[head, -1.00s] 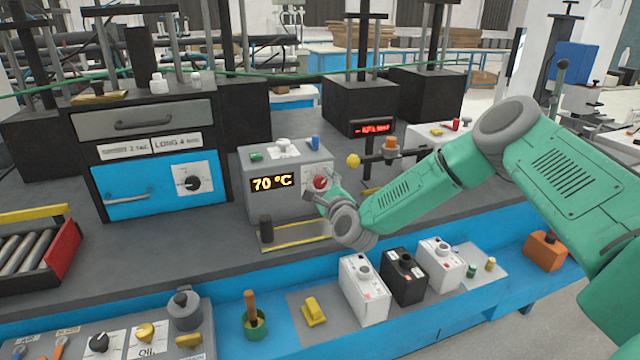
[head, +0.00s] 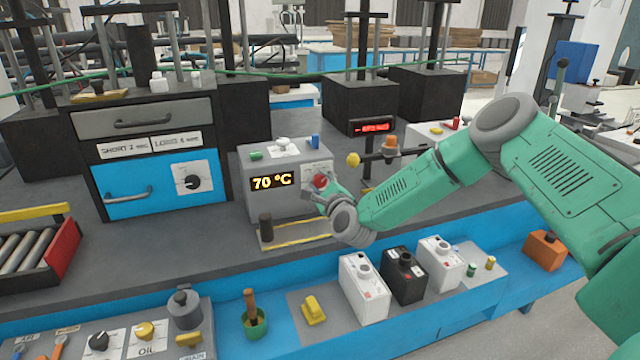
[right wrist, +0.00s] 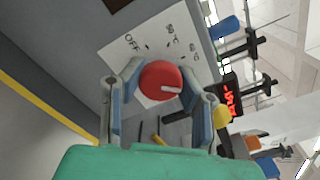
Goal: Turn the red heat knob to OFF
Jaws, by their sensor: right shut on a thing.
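The red heat knob (head: 319,181) sits on the front of the grey heater box (head: 260,205), whose display reads 70 °C. In the right wrist view the knob (right wrist: 160,80) is round with a white pointer line directed to the picture's right. A white dial plate (right wrist: 150,45) around it shows OFF at upper left and temperature marks toward the right. My right gripper (right wrist: 160,100) has a finger on each side of the knob and is shut on it. In the head view the same gripper (head: 322,195) partly covers the knob. My left gripper is out of view.
A yellow-edged tray with a dark post (head: 266,227) lies before the heater box. A blue-fronted oven (head: 150,185) stands left. A stand with a yellow ball (head: 353,160) is close to the right of my gripper. White and black boxes (head: 403,275) stand below in front.

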